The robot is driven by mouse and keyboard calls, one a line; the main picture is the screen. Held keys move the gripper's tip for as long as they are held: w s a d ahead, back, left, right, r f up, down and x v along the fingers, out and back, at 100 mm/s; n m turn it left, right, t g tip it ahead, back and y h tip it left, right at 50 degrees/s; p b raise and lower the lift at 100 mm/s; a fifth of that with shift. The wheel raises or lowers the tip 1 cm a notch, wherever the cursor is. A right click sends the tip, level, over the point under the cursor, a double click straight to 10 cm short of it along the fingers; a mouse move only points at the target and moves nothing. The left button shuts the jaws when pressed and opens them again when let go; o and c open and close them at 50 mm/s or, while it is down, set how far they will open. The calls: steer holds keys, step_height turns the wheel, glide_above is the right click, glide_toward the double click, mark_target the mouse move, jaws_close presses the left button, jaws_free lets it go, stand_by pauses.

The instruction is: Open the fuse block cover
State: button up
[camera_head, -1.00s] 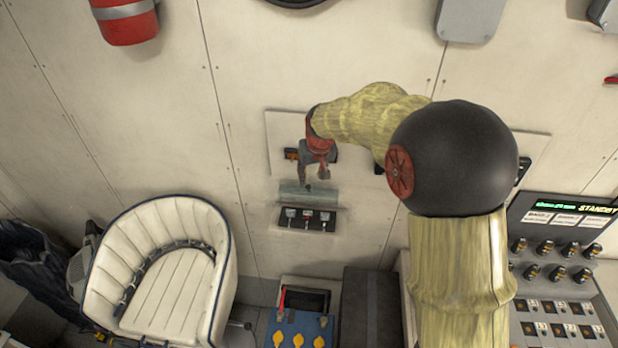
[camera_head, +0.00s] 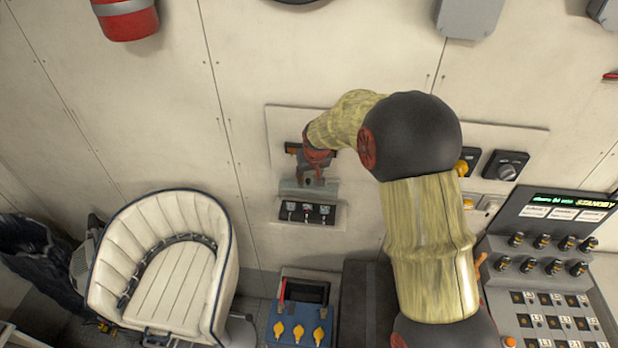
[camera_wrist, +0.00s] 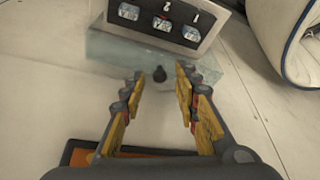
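The fuse block (camera_head: 307,212) is a small unit low on the wall panel, with a row of fuses or switches showing. It is also at the top of the wrist view (camera_wrist: 160,23). Its translucent cover (camera_head: 290,187) stands out above the row, so the row is exposed. My gripper (camera_head: 310,182) is at the cover from above. I see no contact.
A dark unit with an orange part (camera_head: 293,148) is on the panel just above my gripper. A white chair (camera_head: 165,265) stands at the lower left. A blue box with yellow knobs (camera_head: 300,328) is below. A control console (camera_head: 545,270) is at the right.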

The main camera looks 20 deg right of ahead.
steer(key=shift+c, duration=1.2)
steer(key=c, duration=0.4)
jaws_close()
